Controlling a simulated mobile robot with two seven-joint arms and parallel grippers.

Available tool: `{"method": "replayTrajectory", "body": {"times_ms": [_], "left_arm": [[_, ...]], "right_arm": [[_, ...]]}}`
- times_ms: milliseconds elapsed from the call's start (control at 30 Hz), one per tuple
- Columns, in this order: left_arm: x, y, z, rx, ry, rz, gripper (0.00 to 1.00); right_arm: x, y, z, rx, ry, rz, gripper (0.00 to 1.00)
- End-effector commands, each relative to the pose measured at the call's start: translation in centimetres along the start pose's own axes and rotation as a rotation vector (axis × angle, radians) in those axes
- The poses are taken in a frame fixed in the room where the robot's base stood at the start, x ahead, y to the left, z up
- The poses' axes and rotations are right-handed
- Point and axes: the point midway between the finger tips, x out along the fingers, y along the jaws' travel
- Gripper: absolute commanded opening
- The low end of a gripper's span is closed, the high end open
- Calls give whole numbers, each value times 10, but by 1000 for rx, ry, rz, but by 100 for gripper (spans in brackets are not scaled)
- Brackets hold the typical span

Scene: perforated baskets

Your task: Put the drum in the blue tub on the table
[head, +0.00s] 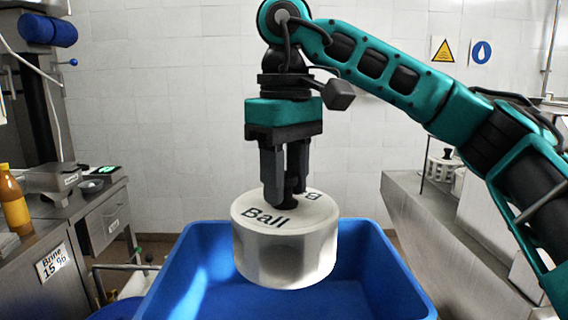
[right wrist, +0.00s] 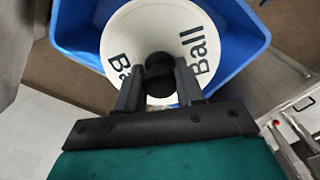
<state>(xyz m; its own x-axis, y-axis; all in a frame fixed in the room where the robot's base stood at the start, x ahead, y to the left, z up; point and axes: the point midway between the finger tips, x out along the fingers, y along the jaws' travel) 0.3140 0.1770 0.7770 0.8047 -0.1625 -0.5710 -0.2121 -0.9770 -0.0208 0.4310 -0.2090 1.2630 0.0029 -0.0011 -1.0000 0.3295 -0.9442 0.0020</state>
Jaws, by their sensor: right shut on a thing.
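The drum (head: 285,245) is a white cylinder marked "Ball" with a black knob on top. My right gripper (head: 287,198) is shut on that knob and holds the drum upright over the blue tub (head: 385,270). The drum overlaps the tub's back rim and inside in the head view; its exact height above the floor of the tub is hard to tell. In the right wrist view the drum (right wrist: 190,30) shows below the fingers (right wrist: 160,85), with the blue tub (right wrist: 75,25) around it. My left gripper is out of view.
A steel counter at the left holds a yellow-orange bottle (head: 13,200) and a scale (head: 52,178); a "Brine 15 %" label (head: 52,262) is on its side. Another steel counter (head: 440,225) stands at the right. A tiled wall (head: 180,110) is behind.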

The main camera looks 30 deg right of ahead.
Motion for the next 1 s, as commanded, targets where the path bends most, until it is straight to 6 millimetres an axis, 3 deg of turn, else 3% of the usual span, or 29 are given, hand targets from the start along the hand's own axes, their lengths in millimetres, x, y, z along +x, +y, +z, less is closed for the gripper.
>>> {"method": "replayTrajectory", "body": {"times_ms": [600,1000], "left_arm": [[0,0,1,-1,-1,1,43],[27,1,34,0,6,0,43]], "right_arm": [[57,0,1,1,2,-2,0],[96,0,0,1,4,-1,0]]}}
